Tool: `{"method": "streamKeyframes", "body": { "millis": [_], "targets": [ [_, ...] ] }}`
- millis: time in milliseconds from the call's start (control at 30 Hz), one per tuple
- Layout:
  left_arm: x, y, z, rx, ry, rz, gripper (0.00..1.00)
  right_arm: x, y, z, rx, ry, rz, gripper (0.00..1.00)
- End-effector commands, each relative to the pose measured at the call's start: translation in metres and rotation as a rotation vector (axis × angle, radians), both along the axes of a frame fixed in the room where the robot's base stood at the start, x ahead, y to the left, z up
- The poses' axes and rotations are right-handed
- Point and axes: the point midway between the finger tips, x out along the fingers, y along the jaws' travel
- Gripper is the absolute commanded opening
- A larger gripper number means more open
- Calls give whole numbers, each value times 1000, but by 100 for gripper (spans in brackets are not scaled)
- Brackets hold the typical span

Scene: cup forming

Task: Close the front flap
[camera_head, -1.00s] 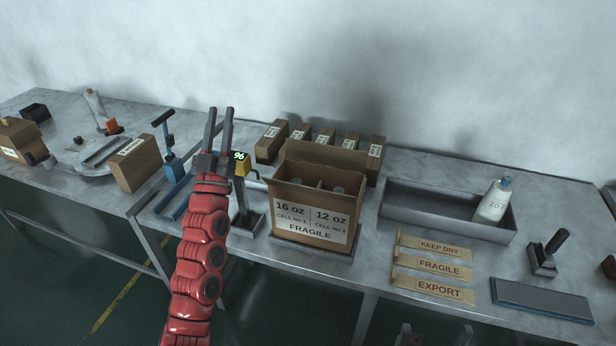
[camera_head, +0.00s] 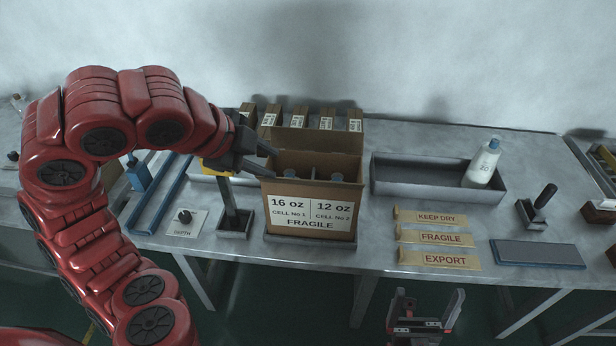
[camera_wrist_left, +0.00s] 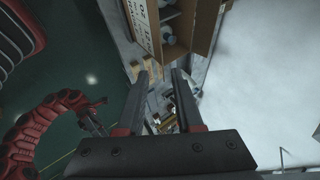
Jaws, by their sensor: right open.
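A cardboard carton (camera_head: 310,228) labelled 16 oz, 12 oz and FRAGILE stands on the table with its top open. Two cups or bottles (camera_head: 321,175) show inside, and a flap stands up along its back edge (camera_head: 318,140). I cannot make out how the front flap lies. The carton also shows at the top of the left wrist view (camera_wrist_left: 207,22). My left gripper (camera_head: 272,162) is at the carton's upper left corner, its fingers apart and empty. In the left wrist view its fingers (camera_wrist_left: 158,80) point toward the carton. My right gripper (camera_head: 424,300) is open and empty, low in front of the table.
Several small boxes (camera_head: 327,118) stand behind the carton. A grey tray (camera_head: 405,180) with a white bottle (camera_head: 482,164) is at its right. KEEP DRY, FRAGILE and EXPORT plates (camera_head: 437,240) lie in front of the tray. A stand (camera_head: 236,215) is close at the carton's left.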

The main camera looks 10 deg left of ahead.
Motion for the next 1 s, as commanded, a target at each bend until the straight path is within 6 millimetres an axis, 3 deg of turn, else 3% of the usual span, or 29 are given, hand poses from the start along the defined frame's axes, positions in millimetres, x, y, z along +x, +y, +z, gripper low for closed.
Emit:
{"method": "streamKeyframes", "body": {
  "millis": [633, 1000],
  "targets": [
    [69, -56, -108, -11, 2, -4, 35, 0, 0, -8, 0, 0, 0, 100],
    [86, -66, -128, -10, -4, -1, 35, 0, 0, -9, 0, 0, 0, 100]
  ]
}}
